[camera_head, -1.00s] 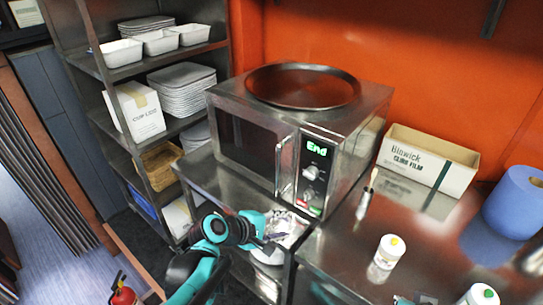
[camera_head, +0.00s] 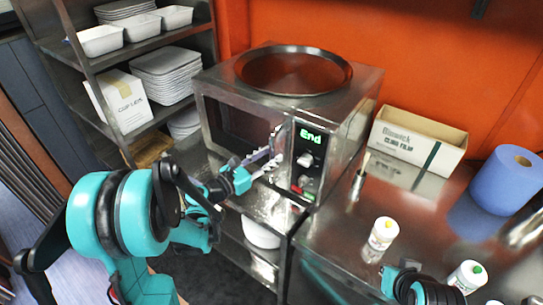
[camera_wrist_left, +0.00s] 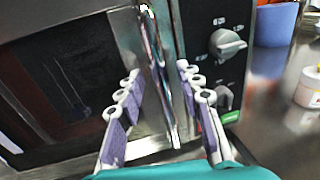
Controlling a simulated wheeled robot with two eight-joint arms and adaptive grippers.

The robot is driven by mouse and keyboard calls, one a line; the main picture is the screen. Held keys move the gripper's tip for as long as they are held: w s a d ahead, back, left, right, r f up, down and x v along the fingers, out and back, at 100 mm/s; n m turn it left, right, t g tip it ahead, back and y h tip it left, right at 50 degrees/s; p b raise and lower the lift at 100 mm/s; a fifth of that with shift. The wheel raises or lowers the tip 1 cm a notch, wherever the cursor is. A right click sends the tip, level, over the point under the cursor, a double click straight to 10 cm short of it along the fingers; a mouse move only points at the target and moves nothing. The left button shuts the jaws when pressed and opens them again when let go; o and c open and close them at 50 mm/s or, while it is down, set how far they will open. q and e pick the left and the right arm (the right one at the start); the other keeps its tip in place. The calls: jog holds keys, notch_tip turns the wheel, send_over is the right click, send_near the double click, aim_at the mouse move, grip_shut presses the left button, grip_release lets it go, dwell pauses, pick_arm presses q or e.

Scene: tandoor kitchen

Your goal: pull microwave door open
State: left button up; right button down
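The steel microwave (camera_head: 345,130) stands on the counter with its dark-windowed door (camera_head: 232,125) shut and its display reading "End". The door's upright metal handle (camera_head: 277,138) is at the door's right edge, next to the control panel; it also shows in the wrist view (camera_wrist_left: 158,80). My left gripper (camera_head: 264,160) is at the handle, partly hiding its lower part. In the wrist view my left gripper (camera_wrist_left: 160,76) is open, with one finger on each side of the handle and visible gaps. My right gripper's fingers are not in view.
A round dark pan (camera_head: 293,72) lies on top of the microwave. To the right are a cling film box (camera_head: 415,137), a blue roll (camera_head: 507,180) and bottles (camera_head: 382,234). A shelf rack (camera_head: 75,60) with dishes stands left. Part of my right arm shows at the bottom right.

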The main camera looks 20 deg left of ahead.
pick_arm(q)
jog(key=shift+w+d, duration=0.35)
jog(key=shift+w, duration=0.2)
grip_shut()
